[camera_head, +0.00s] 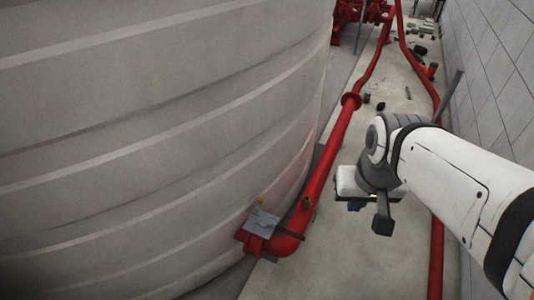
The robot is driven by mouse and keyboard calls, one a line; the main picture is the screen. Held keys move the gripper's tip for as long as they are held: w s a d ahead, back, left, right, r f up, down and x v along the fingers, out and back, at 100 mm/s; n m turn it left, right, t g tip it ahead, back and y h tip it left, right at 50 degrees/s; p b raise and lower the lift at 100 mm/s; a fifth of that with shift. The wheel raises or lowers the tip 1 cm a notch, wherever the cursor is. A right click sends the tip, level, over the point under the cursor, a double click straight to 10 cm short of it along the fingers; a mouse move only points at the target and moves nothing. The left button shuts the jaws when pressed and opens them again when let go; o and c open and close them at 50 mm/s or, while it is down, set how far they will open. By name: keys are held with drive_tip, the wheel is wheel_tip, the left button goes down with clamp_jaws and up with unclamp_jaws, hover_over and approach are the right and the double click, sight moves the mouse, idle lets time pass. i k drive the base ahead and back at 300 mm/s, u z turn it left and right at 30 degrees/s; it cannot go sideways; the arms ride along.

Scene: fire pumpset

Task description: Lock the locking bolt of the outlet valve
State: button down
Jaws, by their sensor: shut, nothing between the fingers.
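The outlet valve (255,243) is red and sits low on the side of the big grey tank, at the lower middle of the view. A grey plate (262,222) lies over it, with a small yellow part above the plate and a dark bar sticking out to the right. I cannot make out the locking bolt for certain among these small parts. My gripper (356,206) hangs beneath the end of my white arm, to the right of the valve and well apart from it.
The ribbed tank (160,130) fills the left side. A red pipe (330,150) runs from the valve to the back. Another red pipe (436,255) runs along the right wall (495,80). Concrete floor (335,262) lies clear between the pipes, with small debris farther back.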

sight(260, 199)
drive_tip(key=z, duration=0.75)
drive_tip(key=i, duration=0.3)
drive_tip(key=u, duration=1.15)
drive_tip(key=i, duration=0.5)
drive_tip(key=z, duration=0.05)
